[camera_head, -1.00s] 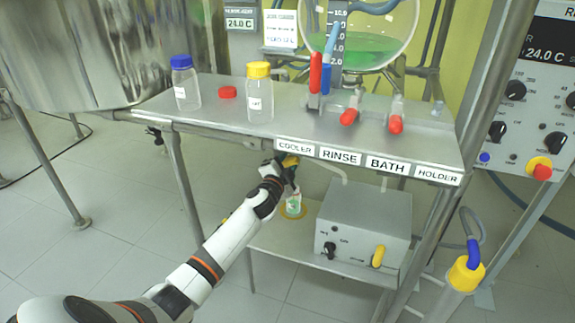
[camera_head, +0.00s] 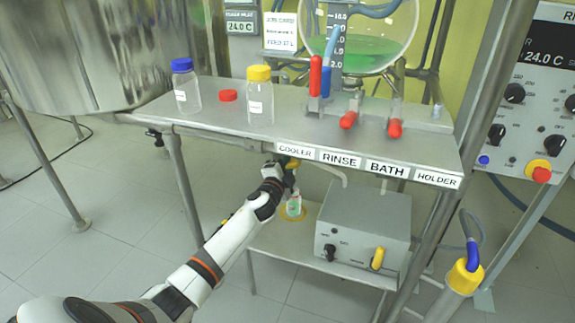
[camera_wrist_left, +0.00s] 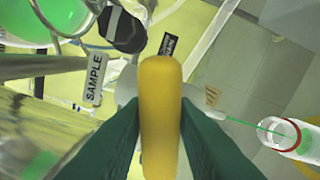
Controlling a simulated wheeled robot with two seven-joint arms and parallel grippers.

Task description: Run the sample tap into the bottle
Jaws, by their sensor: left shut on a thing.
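My left gripper (camera_head: 290,170) is under the front edge of the bench, below the COOLER label. In the left wrist view its dark green fingers (camera_wrist_left: 160,125) are shut on the yellow tap handle (camera_wrist_left: 160,85), one on each side. A SAMPLE tag (camera_wrist_left: 95,78) hangs to the left of the handle. A small clear bottle (camera_head: 294,207) stands upright on the lower shelf, below the gripper. In the left wrist view a thin green stream runs to the red-ringed mouth of the bottle (camera_wrist_left: 293,136), with green inside. The tap's spout is mostly hidden. My right gripper is not in view.
The bench (camera_head: 215,117) carries a blue-capped bottle (camera_head: 186,90), a yellow-capped bottle (camera_head: 260,98), a red cap (camera_head: 228,95) and red-handled valves. A grey control box (camera_head: 362,222) stands on the lower shelf (camera_head: 275,243), right of the bottle. Table legs flank my arm.

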